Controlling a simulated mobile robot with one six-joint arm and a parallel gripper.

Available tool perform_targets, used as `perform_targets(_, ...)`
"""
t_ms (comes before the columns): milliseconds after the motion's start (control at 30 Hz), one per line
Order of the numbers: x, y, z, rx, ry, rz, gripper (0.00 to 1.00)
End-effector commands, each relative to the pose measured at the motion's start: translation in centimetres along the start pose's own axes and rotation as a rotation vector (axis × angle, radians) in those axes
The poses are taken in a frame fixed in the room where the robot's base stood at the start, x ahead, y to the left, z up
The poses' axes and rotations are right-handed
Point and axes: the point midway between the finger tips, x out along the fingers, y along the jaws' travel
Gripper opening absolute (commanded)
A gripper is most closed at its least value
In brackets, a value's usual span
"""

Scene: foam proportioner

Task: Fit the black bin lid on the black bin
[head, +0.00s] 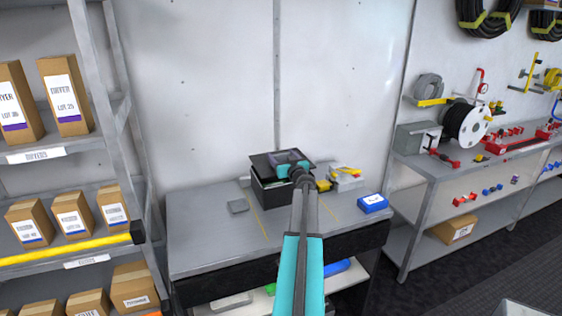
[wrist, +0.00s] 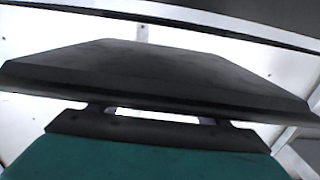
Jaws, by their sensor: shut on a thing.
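The black bin (head: 268,194) stands on the grey workbench against the wall. The black bin lid (head: 262,160) is tilted above the bin's top in the head view. It fills much of the wrist view (wrist: 150,72) as a broad dark slab. My gripper (head: 291,170) is shut on the lid at its near edge; its dark jaw parts show below the lid in the wrist view (wrist: 155,115). My gripper and arm hide part of the bin's right side. I cannot tell whether the lid touches the bin rim.
A blue box (head: 372,203) and a grey tray with yellow and red items (head: 346,178) are on the bench right of the bin. A flat grey piece (head: 238,206) lies to its left. A shelf rack with cartons (head: 75,222) stands at the left.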

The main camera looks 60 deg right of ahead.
Motion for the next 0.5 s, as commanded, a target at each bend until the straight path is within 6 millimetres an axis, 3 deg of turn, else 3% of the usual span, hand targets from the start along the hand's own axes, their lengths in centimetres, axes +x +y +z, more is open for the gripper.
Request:
perform_targets(200, 0.0, 0.0, 2.1, 0.001, 0.000, 0.000, 0.45)
perform_targets(500, 0.0, -0.1, 2.3, 0.000, 0.001, -0.001, 0.45)
